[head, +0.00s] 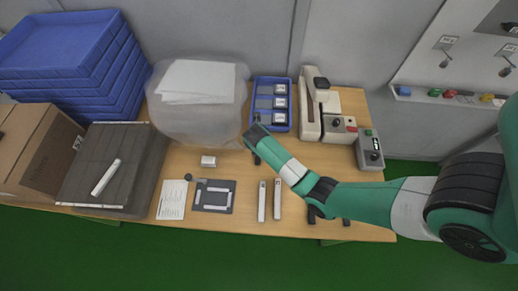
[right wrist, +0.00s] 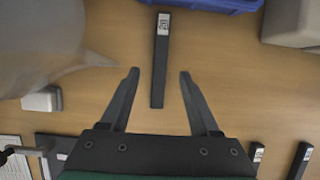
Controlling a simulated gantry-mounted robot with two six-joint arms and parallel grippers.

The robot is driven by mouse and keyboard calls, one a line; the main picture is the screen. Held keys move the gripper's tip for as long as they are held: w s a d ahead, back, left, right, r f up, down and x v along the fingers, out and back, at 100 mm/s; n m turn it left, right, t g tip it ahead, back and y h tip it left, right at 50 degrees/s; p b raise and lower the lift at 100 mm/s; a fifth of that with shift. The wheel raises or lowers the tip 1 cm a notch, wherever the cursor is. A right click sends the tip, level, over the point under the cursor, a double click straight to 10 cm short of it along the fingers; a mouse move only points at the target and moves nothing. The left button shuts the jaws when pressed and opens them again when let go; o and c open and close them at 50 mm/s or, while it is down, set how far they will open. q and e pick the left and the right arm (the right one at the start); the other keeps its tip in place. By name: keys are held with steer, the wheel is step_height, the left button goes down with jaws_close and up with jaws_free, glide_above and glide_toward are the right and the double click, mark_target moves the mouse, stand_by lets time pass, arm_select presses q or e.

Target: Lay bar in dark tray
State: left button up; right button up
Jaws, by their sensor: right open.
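A black bar (right wrist: 160,75) with a white label lies on the wooden table in the right wrist view. My right gripper (right wrist: 158,72) is open, with one finger on each side of the bar's near part and gaps on both sides. In the head view my right gripper (head: 253,143) is just in front of the blue bin, and the bar there is hard to tell from the dark fingers. A dark grey tray-like block (head: 83,170) stands at the left of the table with a white bar (head: 106,177) lying on it. My left gripper is not in view.
Blue stacked crates (head: 70,45) and a cardboard box (head: 35,145) stand at the left. A clear bag (head: 180,125) bulges beside my gripper. A dark fixture (head: 228,206), two pale bars (head: 262,202) and a small white block (head: 208,161) lie in front. A blue bin (head: 254,92) is behind.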

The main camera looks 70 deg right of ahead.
steer(key=b+x, duration=0.1)
steer(key=x, duration=0.3)
steer(key=shift+d+f+b, duration=0.1)
steer(key=shift+b, duration=0.25)
jaws_close()
